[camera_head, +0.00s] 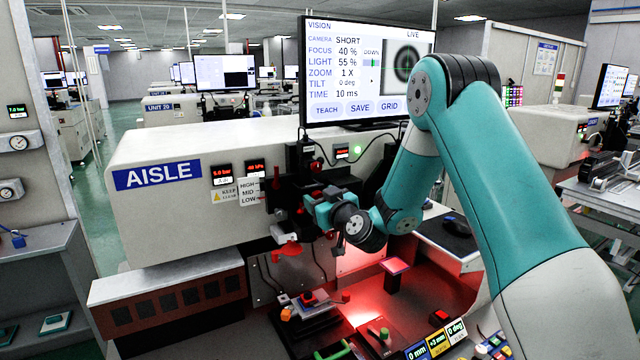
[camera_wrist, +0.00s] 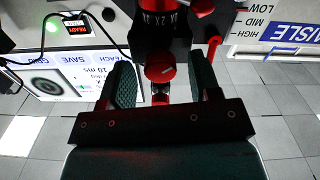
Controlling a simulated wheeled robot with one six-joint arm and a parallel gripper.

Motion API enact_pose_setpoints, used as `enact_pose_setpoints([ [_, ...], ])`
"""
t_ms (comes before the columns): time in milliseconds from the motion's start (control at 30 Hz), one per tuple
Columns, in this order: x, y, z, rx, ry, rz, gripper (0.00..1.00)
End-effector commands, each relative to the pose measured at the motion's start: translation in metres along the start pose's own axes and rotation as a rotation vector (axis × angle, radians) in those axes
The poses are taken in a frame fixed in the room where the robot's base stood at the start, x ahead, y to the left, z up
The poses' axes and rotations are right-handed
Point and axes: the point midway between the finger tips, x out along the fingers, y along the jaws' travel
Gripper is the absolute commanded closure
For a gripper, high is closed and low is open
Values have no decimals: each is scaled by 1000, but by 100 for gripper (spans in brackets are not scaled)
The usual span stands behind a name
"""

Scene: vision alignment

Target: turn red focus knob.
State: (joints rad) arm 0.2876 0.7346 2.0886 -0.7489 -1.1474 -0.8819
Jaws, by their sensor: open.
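The vision machine's dark camera column carries several red parts. In the head view my gripper (camera_head: 308,208) is at the column, and my own wrist hides much of the knob area. The monitor (camera_head: 368,68) reads FOCUS 40 % and DOWN.
More red fittings hang on the column, such as a red bracket (camera_head: 288,249) below my gripper. A loose black cable (camera_wrist: 95,22) runs beside the column. A red-lit work area with a small stage (camera_head: 396,266) lies below. The AISLE panel (camera_head: 157,174) is to the left.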

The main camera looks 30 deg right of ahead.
Motion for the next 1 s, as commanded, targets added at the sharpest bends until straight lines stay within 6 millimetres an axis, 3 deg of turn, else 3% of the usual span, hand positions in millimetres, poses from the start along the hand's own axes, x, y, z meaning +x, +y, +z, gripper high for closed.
enact_pose_setpoints([
  [433,8,-1,1,0,1,0,43],
  [467,8,-1,1,0,1,0,45],
  [667,8,0,1,0,1,0,91],
  [1000,8,0,1,36,1,0,92],
])
